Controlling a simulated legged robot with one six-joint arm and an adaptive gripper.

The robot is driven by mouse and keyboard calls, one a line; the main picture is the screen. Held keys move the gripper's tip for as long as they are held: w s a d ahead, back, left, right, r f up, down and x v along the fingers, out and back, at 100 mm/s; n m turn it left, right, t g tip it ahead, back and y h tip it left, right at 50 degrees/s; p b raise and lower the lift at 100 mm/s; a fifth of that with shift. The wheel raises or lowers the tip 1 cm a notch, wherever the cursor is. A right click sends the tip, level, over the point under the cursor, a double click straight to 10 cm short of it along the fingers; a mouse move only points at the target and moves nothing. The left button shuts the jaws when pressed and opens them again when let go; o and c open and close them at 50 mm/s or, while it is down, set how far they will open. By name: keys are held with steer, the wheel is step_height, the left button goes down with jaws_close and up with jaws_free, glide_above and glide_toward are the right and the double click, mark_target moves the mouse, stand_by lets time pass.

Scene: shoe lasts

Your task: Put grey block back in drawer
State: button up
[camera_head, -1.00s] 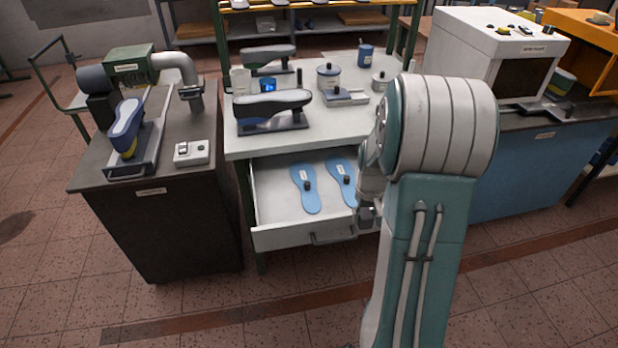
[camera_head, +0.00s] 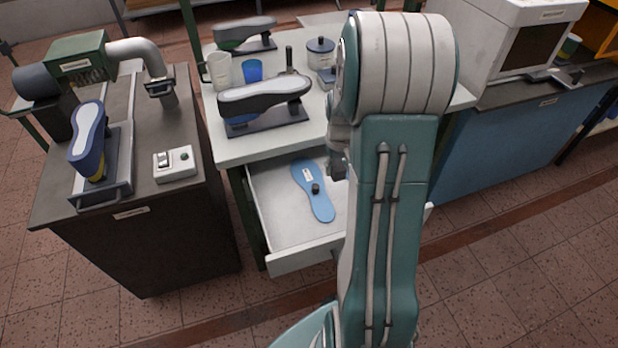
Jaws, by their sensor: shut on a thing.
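I cannot make out a grey block in this view. The drawer (camera_head: 272,222) under the white table is open, and its right part is hidden by my arm. A blue insole (camera_head: 320,203) with a dark knob lies in it. My gripper (camera_head: 338,166) shows only as a small dark part at the left edge of my arm, over the right side of the drawer. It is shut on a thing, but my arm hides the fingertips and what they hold.
The white table (camera_head: 228,148) above the drawer bears shoe lasts (camera_head: 264,93), a blue cup (camera_head: 252,70) and a lidded jar (camera_head: 320,52). A dark bench (camera_head: 52,190) stands close at the left with a clamped shoe last. A blue cabinet (camera_head: 505,145) stands at the right.

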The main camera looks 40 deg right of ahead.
steer(key=w+a+f, duration=0.4)
steer(key=a, duration=0.4)
glide_above(286, 210)
steer(key=f, duration=0.5)
steer(key=shift+s+d+f, duration=0.1)
steer(key=shift+d+f, duration=0.1)
steer(key=shift+d, duration=0.05)
steer(key=f, duration=0.3)
steer(key=shift+a+f, duration=0.2)
steer(key=shift+f, duration=0.1)
steer(key=o, duration=1.1)
